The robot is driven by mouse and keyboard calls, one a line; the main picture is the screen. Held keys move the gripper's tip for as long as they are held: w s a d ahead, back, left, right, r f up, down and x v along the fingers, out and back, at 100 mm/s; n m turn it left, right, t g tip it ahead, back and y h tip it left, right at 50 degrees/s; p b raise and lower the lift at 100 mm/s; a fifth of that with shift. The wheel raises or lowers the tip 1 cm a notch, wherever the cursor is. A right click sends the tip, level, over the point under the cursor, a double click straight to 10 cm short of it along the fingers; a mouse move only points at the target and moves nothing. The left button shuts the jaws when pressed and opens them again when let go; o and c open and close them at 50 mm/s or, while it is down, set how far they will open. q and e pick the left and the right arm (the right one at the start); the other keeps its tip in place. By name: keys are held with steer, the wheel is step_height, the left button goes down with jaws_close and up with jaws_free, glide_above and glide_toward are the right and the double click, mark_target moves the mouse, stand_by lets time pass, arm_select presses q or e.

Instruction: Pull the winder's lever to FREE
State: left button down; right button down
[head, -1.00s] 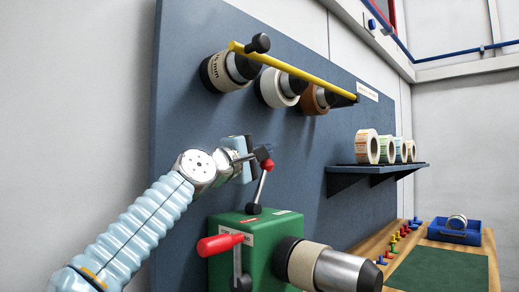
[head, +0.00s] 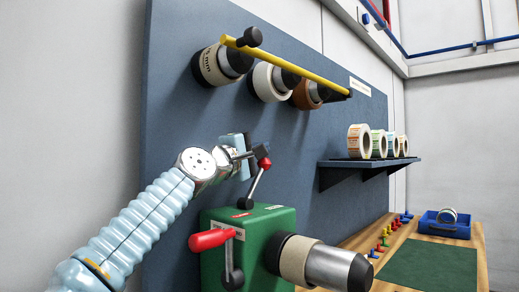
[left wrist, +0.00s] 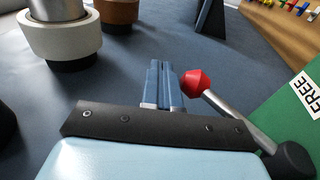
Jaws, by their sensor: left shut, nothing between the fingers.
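The green winder (head: 248,245) stands in front of the blue panel. Its lever (head: 257,182) has a red knob (head: 264,162), a metal rod and a black pivot on the box top, and leans right in the head view. A white FREE label (left wrist: 303,90) shows on the green box in the left wrist view. My left gripper (head: 252,153) is shut and empty beside the knob. In the left wrist view the shut fingers (left wrist: 164,78) are just left of the knob (left wrist: 195,82); I cannot tell whether they touch it. My right gripper is not in view.
A red-handled crank (head: 212,240) is on the winder's front, and a roll-bearing spindle (head: 320,263) sticks out right. Above are a yellow bar (head: 290,66) and several cores on the panel. A shelf (head: 368,164) with label rolls is at right, over a wooden bench (head: 465,232).

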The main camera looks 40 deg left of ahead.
arm_select(q)
steer(key=b+v, duration=0.3)
steer(key=v, duration=1)
steer(key=shift+s, duration=0.3)
steer(key=shift+f, duration=0.15)
